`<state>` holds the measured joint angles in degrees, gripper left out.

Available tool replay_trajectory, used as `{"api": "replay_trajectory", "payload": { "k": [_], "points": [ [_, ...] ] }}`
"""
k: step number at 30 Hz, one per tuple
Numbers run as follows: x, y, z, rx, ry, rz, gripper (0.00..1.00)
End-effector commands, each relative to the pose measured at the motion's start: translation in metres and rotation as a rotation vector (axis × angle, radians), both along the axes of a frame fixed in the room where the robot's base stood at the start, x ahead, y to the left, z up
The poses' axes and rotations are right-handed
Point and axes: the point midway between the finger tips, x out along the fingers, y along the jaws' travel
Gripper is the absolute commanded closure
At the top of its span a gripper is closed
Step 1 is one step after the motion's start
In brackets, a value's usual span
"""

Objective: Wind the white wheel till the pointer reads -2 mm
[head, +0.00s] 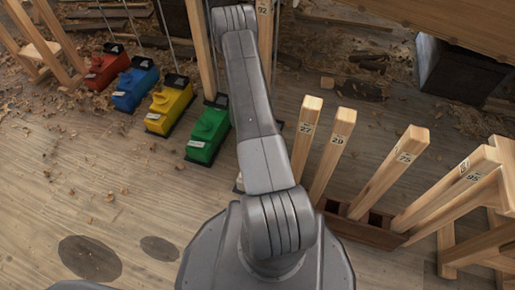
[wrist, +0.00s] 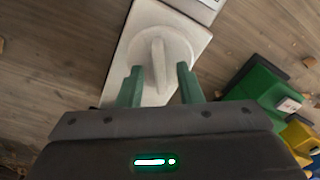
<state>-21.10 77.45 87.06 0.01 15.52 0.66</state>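The white wheel (wrist: 178,47) is a round knob with a raised grip bar across it, on a white block (wrist: 137,24) in the wrist view. My gripper (wrist: 159,72) has two green fingers, open, one on each side of the bar. Gaps show between the fingers and the bar; I cannot tell how deep the tips reach. In the head view my arm covers nearly all of the white block, and my gripper is hidden. No pointer or scale can be read in either view.
A green block (head: 208,133), a yellow block (head: 169,104), a blue block (head: 135,84) and a red block (head: 106,67) stand in a row at left. Numbered wooden posts (head: 388,172) stand in a dark rack (head: 362,229) at right. Wood shavings litter the floor.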

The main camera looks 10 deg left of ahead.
Motion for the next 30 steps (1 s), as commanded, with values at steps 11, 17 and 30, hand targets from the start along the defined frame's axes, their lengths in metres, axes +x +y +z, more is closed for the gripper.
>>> {"api": "replay_trajectory", "payload": {
  "k": [11, 17, 30],
  "points": [
    [0.001, 0.0, 0.085, 0.001, -0.003, 0.0, 0.67],
    [0.001, 0.0, 0.119, 0.001, -0.002, 0.0, 0.67],
    [0.0, 0.0, 0.132, 0.0, -0.001, 0.0, 0.67]
  ]
}}
